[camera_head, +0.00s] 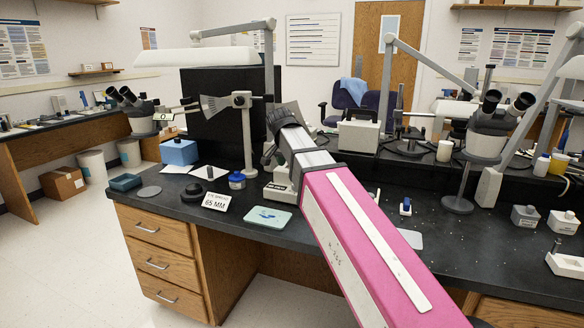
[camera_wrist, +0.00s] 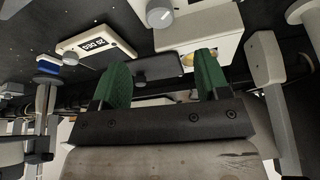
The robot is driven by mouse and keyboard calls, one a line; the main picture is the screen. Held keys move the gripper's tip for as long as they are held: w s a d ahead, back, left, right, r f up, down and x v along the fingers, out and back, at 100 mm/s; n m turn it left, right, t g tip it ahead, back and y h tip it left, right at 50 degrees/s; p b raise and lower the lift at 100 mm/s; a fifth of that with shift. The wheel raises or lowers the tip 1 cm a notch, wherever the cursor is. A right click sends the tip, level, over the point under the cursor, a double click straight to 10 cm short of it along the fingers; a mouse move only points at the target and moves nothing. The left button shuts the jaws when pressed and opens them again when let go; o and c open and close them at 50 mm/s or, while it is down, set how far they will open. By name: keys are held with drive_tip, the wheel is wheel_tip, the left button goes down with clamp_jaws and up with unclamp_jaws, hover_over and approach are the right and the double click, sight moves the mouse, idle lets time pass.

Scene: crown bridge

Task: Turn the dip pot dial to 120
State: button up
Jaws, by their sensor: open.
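My gripper (camera_wrist: 162,64) shows two green fingers spread apart in the wrist view, with nothing held between them. A pale box (camera_wrist: 205,32) lies just beyond the fingertips, and a round grey knob (camera_wrist: 159,14) with a pale mark stands at its edge, clear of the fingers. A cream block with a dark "DEG" readout (camera_wrist: 95,42) lies to the left; its number is too small to read surely. In the head view my gripper (camera_head: 268,155) hangs above a white unit with a black label (camera_head: 280,190), and the arm hides part of it.
A "65 MM" card (camera_head: 215,201), a blue-labelled jar (camera_head: 237,181) and a pale green mat (camera_head: 268,217) lie near the bench front. A blue box (camera_head: 180,152) and a lamp stand (camera_head: 246,140) are at the left. A microscope (camera_head: 487,135) stands at the right.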

drive_tip(key=w+d+g+y, duration=0.2)
drive_tip(key=w+g, duration=0.2)
wheel_tip(320, 180, down, 10)
drive_tip(key=shift+s, duration=0.15)
idle(0.8)
drive_tip(key=c, duration=0.9)
